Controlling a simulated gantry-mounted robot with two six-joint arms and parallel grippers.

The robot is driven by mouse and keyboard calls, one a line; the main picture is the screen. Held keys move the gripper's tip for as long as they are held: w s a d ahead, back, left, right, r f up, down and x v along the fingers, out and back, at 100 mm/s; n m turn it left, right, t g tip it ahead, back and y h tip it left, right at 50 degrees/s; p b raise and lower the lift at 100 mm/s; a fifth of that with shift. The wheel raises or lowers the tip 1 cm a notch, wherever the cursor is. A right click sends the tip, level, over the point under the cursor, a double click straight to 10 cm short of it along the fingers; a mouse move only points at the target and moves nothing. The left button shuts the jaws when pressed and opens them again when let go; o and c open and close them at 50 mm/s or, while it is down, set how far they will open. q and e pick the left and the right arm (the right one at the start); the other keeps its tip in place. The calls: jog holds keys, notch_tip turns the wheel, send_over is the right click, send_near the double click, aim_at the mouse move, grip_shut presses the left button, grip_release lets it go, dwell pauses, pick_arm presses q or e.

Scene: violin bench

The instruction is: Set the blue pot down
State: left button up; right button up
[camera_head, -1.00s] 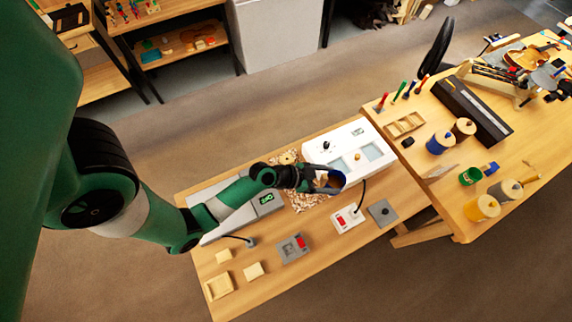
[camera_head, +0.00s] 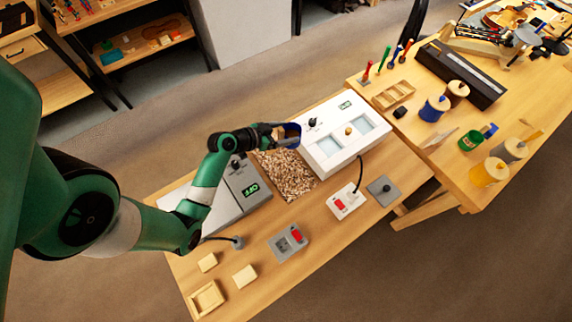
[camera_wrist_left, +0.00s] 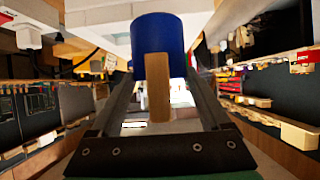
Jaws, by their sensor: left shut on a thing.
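My left gripper (camera_head: 275,133) is shut on a wooden handle (camera_wrist_left: 157,85) of the blue pot. The pot's blue side (camera_wrist_left: 158,35) fills the top middle of the left wrist view, beyond the fingertips. In the head view the blue pot (camera_head: 293,135) shows as a dark blue edge beside the far left corner of a white box (camera_head: 335,158). I cannot tell whether it touches anything below. Its inside is hidden. My right gripper is not in view.
Wood shavings (camera_head: 284,172) lie between the white box and a grey unit marked OFF (camera_head: 242,184). Switch boxes (camera_head: 289,243) and small wooden blocks (camera_head: 245,275) sit in front.

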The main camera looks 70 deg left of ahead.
pick_arm(q)
jog(key=d+f+b, duration=0.1)
jog(key=d+f, duration=0.1)
jog(key=f, duration=0.1)
jog(key=s+d+f, duration=0.1)
jog(key=d+f, duration=0.2)
jog(key=f, duration=0.1)
jog(key=s+d+f+b, duration=0.1)
jog(key=d+f, duration=0.2)
jog(key=shift+s+d+f+b, duration=0.1)
jog(key=shift+d+f+b, duration=0.05)
jog(key=shift+f+b, duration=0.2)
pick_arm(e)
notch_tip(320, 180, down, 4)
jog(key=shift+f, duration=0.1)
pick_arm(q)
jog(key=o, duration=1.4)
jog(key=shift+r, duration=0.1)
